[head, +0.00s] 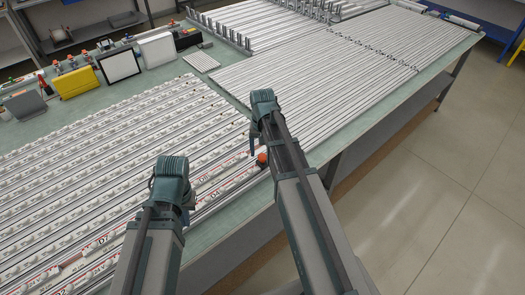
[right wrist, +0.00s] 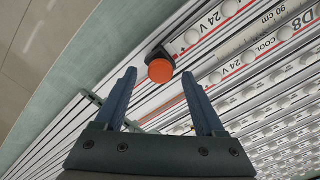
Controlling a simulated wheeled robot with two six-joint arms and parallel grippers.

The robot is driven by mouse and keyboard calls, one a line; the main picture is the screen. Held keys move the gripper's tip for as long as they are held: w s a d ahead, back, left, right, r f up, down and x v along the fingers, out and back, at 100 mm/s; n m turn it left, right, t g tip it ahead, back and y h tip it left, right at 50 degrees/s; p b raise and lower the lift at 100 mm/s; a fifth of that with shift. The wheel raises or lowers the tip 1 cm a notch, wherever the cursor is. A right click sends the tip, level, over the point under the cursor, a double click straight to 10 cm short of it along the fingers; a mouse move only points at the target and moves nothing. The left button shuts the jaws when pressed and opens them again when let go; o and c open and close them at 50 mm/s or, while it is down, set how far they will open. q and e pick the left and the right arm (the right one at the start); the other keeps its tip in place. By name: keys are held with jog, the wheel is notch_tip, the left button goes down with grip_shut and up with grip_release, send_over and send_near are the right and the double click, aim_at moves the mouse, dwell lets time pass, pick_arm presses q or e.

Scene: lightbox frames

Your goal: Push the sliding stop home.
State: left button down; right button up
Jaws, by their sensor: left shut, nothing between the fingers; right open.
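The sliding stop, a dark block with an orange round knob (head: 262,158), sits at the near right end of the rows of lettered strips (head: 215,185). In the right wrist view the orange knob (right wrist: 160,71) shows just beyond and between the fingertips, beside the end of a strip marked 24 V (right wrist: 215,42). My right gripper (right wrist: 158,78) is open and empty; whether it touches the stop I cannot tell. In the head view my right gripper (head: 253,148) is partly hidden by its wrist. My left gripper (head: 187,217) is shut and empty, over the near strips.
The green table (head: 230,218) has a bare edge along its near right side. Bare metal rails (head: 330,70) fill its far right part. A yellow bin (head: 77,82) and a framed white panel (head: 118,65) stand at the back left. Open floor (head: 440,180) lies to the right.

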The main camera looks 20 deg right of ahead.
aim_at(261, 157)
notch_tip(261, 157, up, 13)
jog(key=p, duration=1.2)
jog(key=shift+f, duration=0.15)
jog(key=s+a+f+n+b, duration=0.4)
jog(key=s+a+b, duration=0.1)
jog(key=s+a, duration=0.3)
jog(key=s+a+f+n+h+b, duration=0.1)
jog(key=s+a+f+n+b, duration=0.3)
jog(key=s+a, duration=0.5)
jog(key=shift+a+f+n+b, duration=0.35)
jog(key=shift+a+f+n, duration=0.15)
jog(key=shift+a+f, duration=0.25)
